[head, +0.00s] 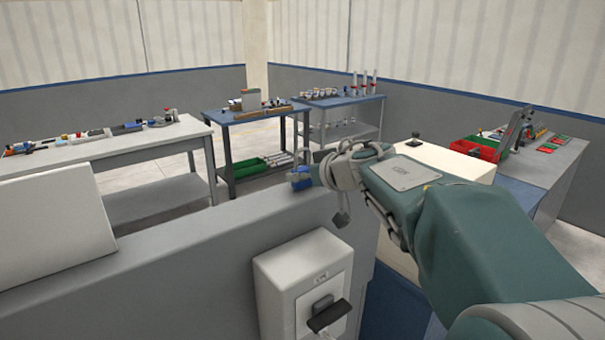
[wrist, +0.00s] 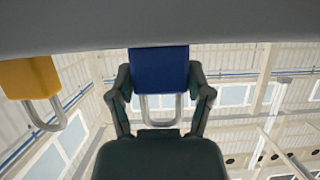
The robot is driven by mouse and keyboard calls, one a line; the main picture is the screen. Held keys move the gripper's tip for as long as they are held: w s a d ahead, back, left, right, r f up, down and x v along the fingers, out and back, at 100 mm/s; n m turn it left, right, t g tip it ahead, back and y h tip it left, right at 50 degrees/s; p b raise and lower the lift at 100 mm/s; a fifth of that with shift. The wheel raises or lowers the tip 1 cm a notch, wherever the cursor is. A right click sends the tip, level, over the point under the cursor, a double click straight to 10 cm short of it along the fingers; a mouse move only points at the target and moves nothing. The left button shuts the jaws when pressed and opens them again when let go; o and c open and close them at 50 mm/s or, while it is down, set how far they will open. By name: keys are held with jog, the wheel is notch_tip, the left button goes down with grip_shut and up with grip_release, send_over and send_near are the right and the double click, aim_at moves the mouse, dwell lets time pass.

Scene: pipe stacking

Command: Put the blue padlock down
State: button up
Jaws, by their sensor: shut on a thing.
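The blue padlock (wrist: 160,68) is held between the two fingers of my gripper (wrist: 161,82) in the wrist view. Its silver shackle (wrist: 161,108) points toward the gripper's palm. The end of its body meets the edge of a grey surface (wrist: 160,25) in the picture; I cannot tell whether they touch. In the head view the blue padlock (head: 300,179) shows at the far end of my gripper (head: 318,174), above the top of a grey cabinet or wall (head: 190,245). The fingers are small there and partly hidden.
A yellow padlock (wrist: 30,78) with a silver shackle is at the left of the wrist view. A grey switch box (head: 305,280) with a black handle is on the near grey face. Behind are a white bench (head: 110,150), blue-topped tables (head: 255,115) and red bins (head: 475,150).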

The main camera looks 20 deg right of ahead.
jog(key=o, duration=1.2)
jog(key=shift+f, duration=0.1)
